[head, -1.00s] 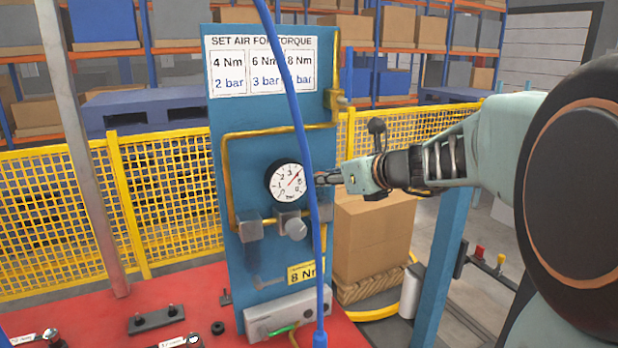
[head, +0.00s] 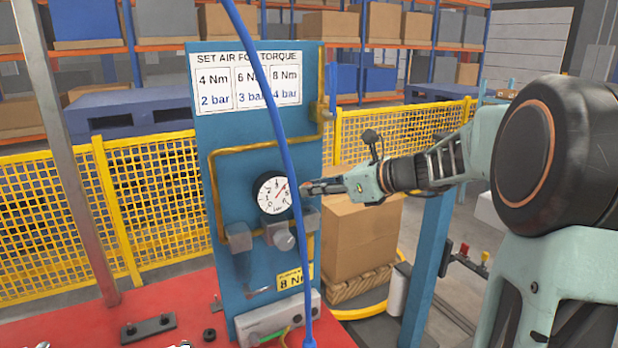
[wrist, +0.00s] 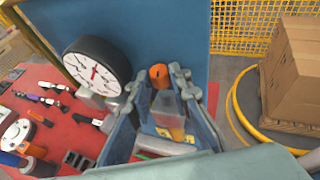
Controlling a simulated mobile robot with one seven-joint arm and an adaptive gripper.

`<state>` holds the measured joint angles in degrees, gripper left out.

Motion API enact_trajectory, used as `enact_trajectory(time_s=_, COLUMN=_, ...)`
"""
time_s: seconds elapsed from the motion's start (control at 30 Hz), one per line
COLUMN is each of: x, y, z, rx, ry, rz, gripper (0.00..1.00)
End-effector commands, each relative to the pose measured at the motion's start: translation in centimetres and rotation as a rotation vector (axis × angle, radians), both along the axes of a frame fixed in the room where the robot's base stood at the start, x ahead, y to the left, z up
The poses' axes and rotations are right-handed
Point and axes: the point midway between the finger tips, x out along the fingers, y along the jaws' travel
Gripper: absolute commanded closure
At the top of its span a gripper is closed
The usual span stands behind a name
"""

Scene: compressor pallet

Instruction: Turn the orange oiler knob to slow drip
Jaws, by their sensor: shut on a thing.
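The orange oiler knob (wrist: 159,74) sits on top of a clear grey bowl (wrist: 168,106) in the wrist view. My gripper (wrist: 157,80) has one finger on each side of the knob and is shut on it. In the head view my gripper (head: 305,187) reaches in from the right to the blue panel (head: 225,165), just right of the round gauge (head: 274,194). The knob is hidden there by my gripper and the blue hose. The knob's setting marks cannot be read.
A blue hose (head: 277,120) hangs in front of the panel, close to my fingertips. Yellow pipe (head: 212,190) runs along the panel. A cardboard box (head: 362,235) on a pallet stands behind at the right. The red bench top (head: 175,300) holds several small parts.

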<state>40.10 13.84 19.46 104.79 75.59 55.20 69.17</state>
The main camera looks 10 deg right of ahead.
Motion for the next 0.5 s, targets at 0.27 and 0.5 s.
enact_trajectory(time_s=0.27, x=0.45, y=-0.34, z=0.58, rx=0.002, ry=0.002, rz=0.19, gripper=1.0)
enact_trajectory(time_s=0.5, x=0.65, y=-0.43, z=0.41, rx=0.001, ry=0.0, rz=0.306, gripper=1.0)
